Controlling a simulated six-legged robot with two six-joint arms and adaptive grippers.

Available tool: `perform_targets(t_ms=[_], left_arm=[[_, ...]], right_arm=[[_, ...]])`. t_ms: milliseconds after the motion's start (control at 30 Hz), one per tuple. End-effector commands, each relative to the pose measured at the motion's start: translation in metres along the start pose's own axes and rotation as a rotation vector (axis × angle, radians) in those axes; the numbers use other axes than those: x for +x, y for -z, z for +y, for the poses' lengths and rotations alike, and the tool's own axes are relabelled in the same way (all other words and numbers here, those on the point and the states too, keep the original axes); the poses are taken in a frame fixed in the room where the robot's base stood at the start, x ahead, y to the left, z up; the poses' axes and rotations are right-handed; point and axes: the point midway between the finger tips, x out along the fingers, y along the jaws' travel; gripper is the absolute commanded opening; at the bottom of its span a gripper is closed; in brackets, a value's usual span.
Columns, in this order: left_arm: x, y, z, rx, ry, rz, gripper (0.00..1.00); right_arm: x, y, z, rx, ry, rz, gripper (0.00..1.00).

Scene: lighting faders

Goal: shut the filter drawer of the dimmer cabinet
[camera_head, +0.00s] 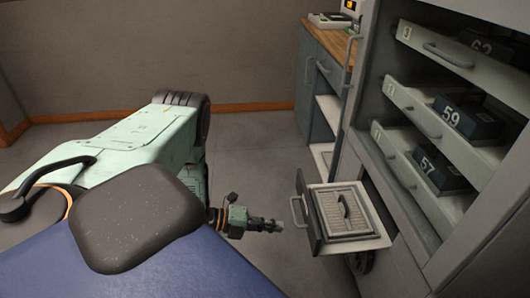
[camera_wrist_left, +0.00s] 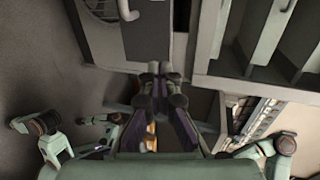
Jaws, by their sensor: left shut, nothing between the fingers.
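The filter drawer (camera_head: 377,243) juts out low from the dimmer cabinet (camera_head: 381,170). Its dark front panel (camera_head: 308,214) carries a light bar handle (camera_head: 297,211) facing left, and a slatted filter (camera_head: 344,210) lies in it. My left gripper (camera_head: 277,226) is just left of the handle, at about its height, with a small gap visible between them. Its fingers are together and empty, and they show centrally in the left wrist view (camera_wrist_left: 160,72). I cannot surely pick out the drawer in that view. My right gripper is not seen.
Shelves above the drawer hold dark numbered blocks, including 59 (camera_head: 468,118) and 57 (camera_head: 440,174), on pale trays with handles. A grey cupboard with a wooden top (camera_head: 335,45) stands behind. Grey floor (camera_head: 262,150) is free left of the drawer.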

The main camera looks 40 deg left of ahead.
Motion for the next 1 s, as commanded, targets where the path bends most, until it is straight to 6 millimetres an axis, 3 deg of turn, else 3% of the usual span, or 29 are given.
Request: perform_targets(t_ms=[200, 400, 600, 1000], left_arm=[[0.045, 0.001, 0.002, 0.001, 0.001, 0.005, 0.0], [0.072, 0.001, -0.007, 0.001, 0.001, 0.004, 0.0], [0.084, 0.0, -0.012, 0.0, 0.001, 0.002, 0.0], [0.085, 0.001, -0.013, -0.001, 0.001, 0.001, 0.0]], right_arm=[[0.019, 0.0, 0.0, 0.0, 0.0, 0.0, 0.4], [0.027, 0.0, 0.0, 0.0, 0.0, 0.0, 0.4], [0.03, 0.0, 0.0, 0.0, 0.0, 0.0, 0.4], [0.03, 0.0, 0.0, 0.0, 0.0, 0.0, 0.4]])
